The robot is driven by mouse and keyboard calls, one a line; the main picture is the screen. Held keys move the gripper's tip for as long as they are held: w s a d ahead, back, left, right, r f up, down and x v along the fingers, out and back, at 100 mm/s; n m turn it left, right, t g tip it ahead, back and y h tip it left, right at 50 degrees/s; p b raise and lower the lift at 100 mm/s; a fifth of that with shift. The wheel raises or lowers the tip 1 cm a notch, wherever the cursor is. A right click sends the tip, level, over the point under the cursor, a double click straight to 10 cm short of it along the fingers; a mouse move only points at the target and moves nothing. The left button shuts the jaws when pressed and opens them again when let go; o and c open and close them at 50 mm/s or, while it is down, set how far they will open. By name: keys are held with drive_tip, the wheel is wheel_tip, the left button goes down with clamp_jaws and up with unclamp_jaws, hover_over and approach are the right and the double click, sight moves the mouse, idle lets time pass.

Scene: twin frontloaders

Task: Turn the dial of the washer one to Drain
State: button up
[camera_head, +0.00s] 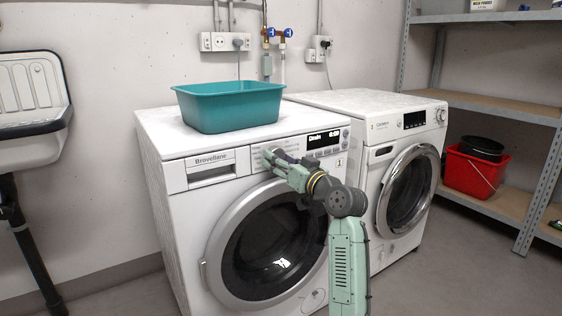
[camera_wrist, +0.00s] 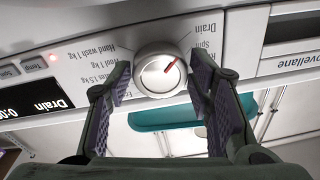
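Washer one (camera_head: 180,215) is the left white front-loader, marked Brovellane and with a small 1 on its front. Its round white dial (camera_wrist: 155,84) shows in the wrist view, with a red mark pointing up and right toward the printed word Drain (camera_wrist: 209,24). The display reads Drain in the head view (camera_head: 322,139) and the wrist view (camera_wrist: 45,97). My gripper (camera_wrist: 162,78) is open, with one finger on each side of the dial and small gaps appearing between them. In the head view my gripper (camera_head: 275,160) covers the dial.
A teal basin (camera_head: 230,108) stands on top of washer one. A second white washer (camera_head: 385,150) stands close on the right. A metal shelf (camera_head: 500,105) with a red bucket (camera_head: 472,174) is at the far right, and a sink (camera_head: 32,105) is at the left.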

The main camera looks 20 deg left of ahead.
drive_tip(key=o, duration=0.3)
drive_tip(key=v, duration=1.2)
